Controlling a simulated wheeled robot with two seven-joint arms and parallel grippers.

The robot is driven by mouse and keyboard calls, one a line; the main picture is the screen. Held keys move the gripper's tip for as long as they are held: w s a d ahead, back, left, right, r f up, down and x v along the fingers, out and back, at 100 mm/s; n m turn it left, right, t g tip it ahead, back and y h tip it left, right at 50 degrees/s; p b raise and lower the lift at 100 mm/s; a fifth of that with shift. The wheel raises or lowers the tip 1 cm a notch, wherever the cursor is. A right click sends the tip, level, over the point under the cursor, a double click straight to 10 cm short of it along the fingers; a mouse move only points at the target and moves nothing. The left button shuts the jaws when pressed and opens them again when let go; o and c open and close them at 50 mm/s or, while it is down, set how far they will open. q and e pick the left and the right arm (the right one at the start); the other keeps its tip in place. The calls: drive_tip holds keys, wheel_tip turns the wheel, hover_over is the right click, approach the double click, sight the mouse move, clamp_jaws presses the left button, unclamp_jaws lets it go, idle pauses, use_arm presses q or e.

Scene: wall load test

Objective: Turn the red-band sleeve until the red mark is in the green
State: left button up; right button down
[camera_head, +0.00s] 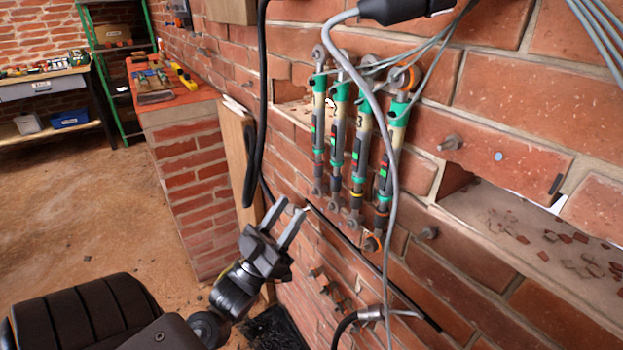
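Several slim cylinders with green collars hang side by side on the brick wall, the leftmost cylinder (318,130) and the rightmost cylinder (392,140) among them. Small red and green marks show along their dark middles. The lower sleeves carry coloured bands; a yellow one and an orange one show, but I cannot tell which sleeve has the red band. A grey cable crosses in front of the right-hand cylinders. My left gripper (288,209) is open and empty, below and left of the cylinders, apart from them, its fingers pointing up. My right gripper is not in view.
A black cable (258,110) hangs left of the cylinders. Bolts (450,143) stick out of the wall at right, near a recess with rubble (540,235). A brick pier (188,160) with tools on top stands at left; the floor beyond is mostly clear.

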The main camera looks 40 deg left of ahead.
sight(315, 174)
use_arm(q)
drive_tip(key=p+x, duration=0.1)
drive_tip(key=x, duration=0.7)
drive_tip(key=shift+w+d+r, duration=0.1)
drive_tip(key=shift+w+r, duration=0.1)
drive_tip(key=shift+r, duration=0.05)
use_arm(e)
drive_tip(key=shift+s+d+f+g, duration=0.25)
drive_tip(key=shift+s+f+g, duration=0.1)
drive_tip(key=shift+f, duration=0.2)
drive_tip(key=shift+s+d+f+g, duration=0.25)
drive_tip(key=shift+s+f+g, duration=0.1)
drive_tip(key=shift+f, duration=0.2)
use_arm(q)
drive_tip(key=shift+c, duration=0.4)
clamp_jaws()
drive_tip(key=shift+h, duration=0.5)
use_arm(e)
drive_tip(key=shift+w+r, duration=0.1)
